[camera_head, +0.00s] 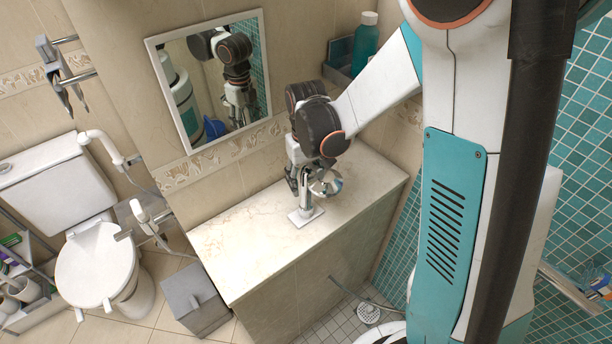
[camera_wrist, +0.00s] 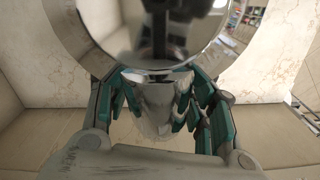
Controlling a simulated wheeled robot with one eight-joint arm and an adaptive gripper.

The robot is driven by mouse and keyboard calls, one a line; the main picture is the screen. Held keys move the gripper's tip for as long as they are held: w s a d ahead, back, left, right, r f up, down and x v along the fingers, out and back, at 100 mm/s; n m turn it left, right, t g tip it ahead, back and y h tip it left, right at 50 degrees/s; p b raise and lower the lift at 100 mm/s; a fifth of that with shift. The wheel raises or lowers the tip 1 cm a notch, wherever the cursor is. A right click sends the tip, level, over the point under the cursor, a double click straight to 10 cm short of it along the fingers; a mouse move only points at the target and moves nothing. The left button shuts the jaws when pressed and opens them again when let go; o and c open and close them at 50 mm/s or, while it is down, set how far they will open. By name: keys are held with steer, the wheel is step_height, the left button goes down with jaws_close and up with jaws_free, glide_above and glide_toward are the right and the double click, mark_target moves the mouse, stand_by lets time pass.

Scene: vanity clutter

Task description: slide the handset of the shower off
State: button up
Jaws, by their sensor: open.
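My gripper (camera_head: 300,180) is over the counter, at the upper part of a pale post on a square base (camera_head: 303,216). A round, shiny chrome piece (camera_head: 326,184) sits at the top of that post. In the wrist view the chrome piece (camera_wrist: 155,40) fills the top middle, and my gripper's teal fingers (camera_wrist: 160,105) stand apart on either side of a narrower chrome part below it. Contact cannot be told. A round, pale shower head (camera_head: 368,312) with a hose lies on the tiled floor. White handsets (camera_head: 100,143) (camera_head: 150,215) hang near the toilet.
The marble counter (camera_head: 235,240) is mostly bare. A framed mirror (camera_head: 213,82) hangs behind it. A teal bottle (camera_head: 364,42) stands in a corner rack. A toilet (camera_head: 95,262) and a grey bin (camera_head: 194,300) are at the left.

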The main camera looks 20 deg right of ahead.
jaws_close()
steer(key=shift+r, duration=0.1)
steer(key=shift+r+p, duration=1.85)
steer(key=shift+r, duration=0.95)
